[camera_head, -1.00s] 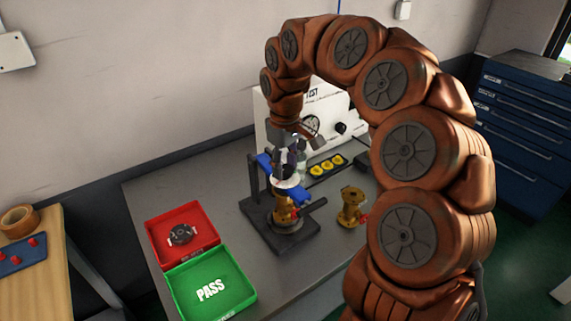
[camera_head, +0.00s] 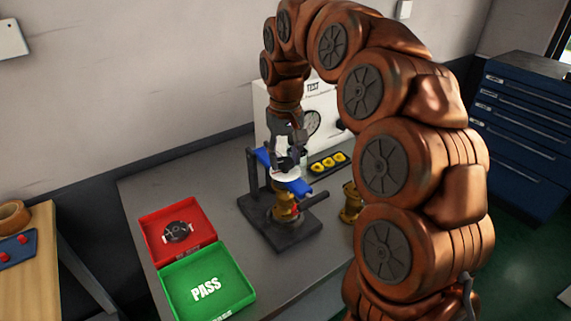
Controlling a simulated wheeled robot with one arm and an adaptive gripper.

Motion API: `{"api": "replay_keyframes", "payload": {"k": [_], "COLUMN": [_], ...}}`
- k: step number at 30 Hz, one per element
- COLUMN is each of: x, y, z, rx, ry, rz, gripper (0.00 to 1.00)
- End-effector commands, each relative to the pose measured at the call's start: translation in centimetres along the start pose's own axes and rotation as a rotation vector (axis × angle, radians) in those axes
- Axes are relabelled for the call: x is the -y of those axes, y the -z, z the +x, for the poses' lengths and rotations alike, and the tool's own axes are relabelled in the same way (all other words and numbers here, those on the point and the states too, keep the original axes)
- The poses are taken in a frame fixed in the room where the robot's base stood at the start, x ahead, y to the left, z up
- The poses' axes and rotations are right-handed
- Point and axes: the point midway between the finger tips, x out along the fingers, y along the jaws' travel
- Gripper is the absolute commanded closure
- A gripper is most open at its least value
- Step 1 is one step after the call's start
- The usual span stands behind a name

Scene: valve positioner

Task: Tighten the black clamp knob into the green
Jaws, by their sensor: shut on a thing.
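A test fixture with a dark base (camera_head: 295,236) stands on the grey bench. It holds a brass valve body (camera_head: 285,208) under a blue bracket (camera_head: 298,187) and a white disc (camera_head: 285,175). My gripper (camera_head: 289,163) points down just above the disc, its fingers shut at the top of the fixture around the black clamp knob. The knob is mostly hidden by the fingers and too small to make out clearly. No green mark on the clamp can be made out.
A red tray (camera_head: 150,233) holding a dark round part and a green PASS tray (camera_head: 240,290) lie left of the fixture. A second brass valve (camera_head: 351,203) stands to the right, partly behind my arm. Yellow parts sit in a black holder (camera_head: 313,171) before the white test panel (camera_head: 262,110).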

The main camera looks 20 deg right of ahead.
Motion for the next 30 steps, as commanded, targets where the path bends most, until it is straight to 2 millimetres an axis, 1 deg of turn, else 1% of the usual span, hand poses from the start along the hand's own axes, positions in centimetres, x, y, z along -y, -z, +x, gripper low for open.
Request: {"api": "replay_keyframes", "payload": {"k": [1, 30], "x": [-0.12, -0.04], "y": [0.05, 0.07], "z": [0.38, 0.01], "rx": [-0.002, -0.001], "ry": [-0.003, 0.001], "rz": [0.045, 0.966], "gripper": [0.91, 0.91]}}
